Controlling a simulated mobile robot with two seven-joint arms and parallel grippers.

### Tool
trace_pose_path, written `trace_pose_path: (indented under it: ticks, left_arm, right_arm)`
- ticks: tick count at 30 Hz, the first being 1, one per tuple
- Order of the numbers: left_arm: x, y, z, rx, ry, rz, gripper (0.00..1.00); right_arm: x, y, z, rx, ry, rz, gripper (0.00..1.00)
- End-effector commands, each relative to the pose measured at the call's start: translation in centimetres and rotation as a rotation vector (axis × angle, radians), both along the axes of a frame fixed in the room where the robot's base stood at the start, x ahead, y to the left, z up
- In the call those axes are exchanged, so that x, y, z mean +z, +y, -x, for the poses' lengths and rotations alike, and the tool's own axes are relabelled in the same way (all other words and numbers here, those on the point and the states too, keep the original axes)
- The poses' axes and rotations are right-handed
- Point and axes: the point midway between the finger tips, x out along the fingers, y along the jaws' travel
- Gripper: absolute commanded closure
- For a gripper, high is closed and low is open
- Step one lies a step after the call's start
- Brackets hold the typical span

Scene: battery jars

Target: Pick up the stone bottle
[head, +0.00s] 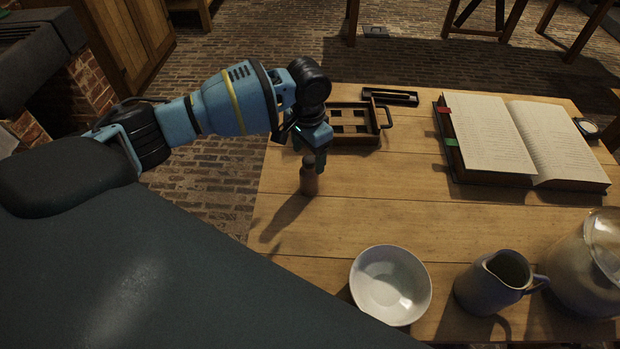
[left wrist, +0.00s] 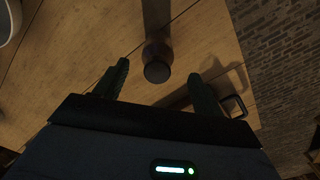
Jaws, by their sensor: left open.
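The stone bottle (head: 309,181) is small and brownish and stands upright on the wooden table near its left edge. In the left wrist view its dark round top (left wrist: 157,72) lies ahead of and between my two fingers. My left gripper (head: 318,160) is right at the bottle, coming down from above and behind it. In the left wrist view my left gripper (left wrist: 160,80) is open, with a finger to each side of the bottle and a gap on both sides. I cannot tell whether a finger touches it. My right gripper is not in view.
A dark tray with a handle (head: 383,116) sits just behind the gripper. An open book (head: 500,140) lies at the back right. A white bowl (head: 390,284), a grey jug (head: 490,285) and a large jar (head: 585,270) stand at the front. The table's middle (head: 400,205) is clear.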

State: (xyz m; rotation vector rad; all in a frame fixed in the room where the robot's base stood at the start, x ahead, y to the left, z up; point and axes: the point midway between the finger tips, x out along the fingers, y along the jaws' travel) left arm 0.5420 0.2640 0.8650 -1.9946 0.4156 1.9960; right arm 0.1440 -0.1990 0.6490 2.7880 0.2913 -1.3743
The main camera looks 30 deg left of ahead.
Motion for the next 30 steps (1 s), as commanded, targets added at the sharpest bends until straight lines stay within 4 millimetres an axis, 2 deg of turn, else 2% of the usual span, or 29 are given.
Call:
trace_pose_path:
  ticks: [5, 16, 25, 30]
  left_arm:
    - [-0.4, 0.0, 0.0, 0.0, 0.001, 0.0, 0.31]
    - [-5.0, -0.3, 0.3, 0.0, 0.003, 0.0, 0.31]
    - [-5.4, -0.3, 0.2, 0.0, 0.0, 0.0, 0.31]
    - [-5.3, -0.3, 0.2, 0.0, 0.0, 0.0, 0.52]
  right_arm:
    - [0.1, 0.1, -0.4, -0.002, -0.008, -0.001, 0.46]
    - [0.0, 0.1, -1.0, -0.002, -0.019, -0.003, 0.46]
    - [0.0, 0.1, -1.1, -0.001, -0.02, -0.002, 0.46]
    - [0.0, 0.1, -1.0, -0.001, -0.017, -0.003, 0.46]
